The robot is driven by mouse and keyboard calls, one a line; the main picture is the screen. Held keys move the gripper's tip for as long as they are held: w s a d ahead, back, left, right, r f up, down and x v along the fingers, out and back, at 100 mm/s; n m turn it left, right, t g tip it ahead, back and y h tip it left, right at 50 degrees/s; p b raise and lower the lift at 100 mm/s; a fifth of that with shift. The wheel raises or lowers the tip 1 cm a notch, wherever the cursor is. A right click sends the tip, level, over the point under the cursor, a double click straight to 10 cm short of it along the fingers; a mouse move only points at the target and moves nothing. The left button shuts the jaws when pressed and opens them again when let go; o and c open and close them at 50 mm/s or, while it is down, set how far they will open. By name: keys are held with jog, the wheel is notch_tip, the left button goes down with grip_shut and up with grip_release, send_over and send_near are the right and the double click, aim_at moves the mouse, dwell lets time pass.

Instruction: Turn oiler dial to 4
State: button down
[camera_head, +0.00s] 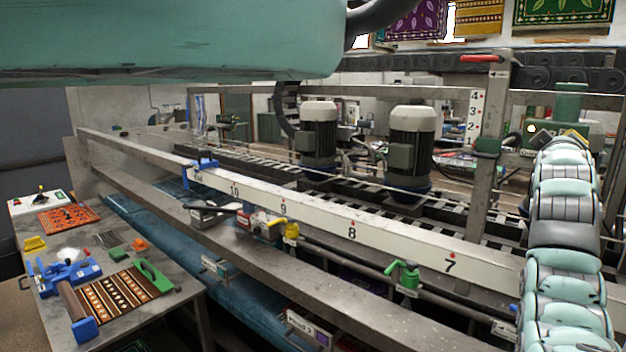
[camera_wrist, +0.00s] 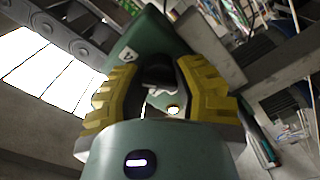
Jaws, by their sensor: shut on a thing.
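The oiler is a green housing (camera_head: 572,103) at the right of the head view, behind my arm; it also fills the upper middle of the wrist view (camera_wrist: 150,35). A small white plate (camera_wrist: 127,55) on it carries a dark mark that looks like a 4, seen tilted. My gripper (camera_head: 562,140) is up against the oiler's front. In the wrist view its yellow fingers (camera_wrist: 160,88) are shut on a dark dial (camera_wrist: 158,73) between them. The fingers hide most of the dial, and I cannot tell which number it points to.
A steel post (camera_head: 495,90) with a red handle (camera_head: 482,59) and a numbered strip stands left of the oiler. The long numbered beam (camera_head: 320,222) crosses in front of the motors (camera_head: 412,150). A workbench (camera_head: 150,325) with tools is at the lower left.

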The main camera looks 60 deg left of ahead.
jog(key=shift+f+m+b, duration=0.2)
jog(key=shift+m+b, duration=0.9)
jog(key=shift+b, duration=1.4)
jog(key=shift+r+m+b, duration=0.2)
jog(key=shift+m+b, duration=0.1)
jog(key=c, duration=0.6)
grip_release()
jog(key=shift+c, duration=0.2)
jog(key=v, duration=1.2)
jog(key=shift+r, duration=0.1)
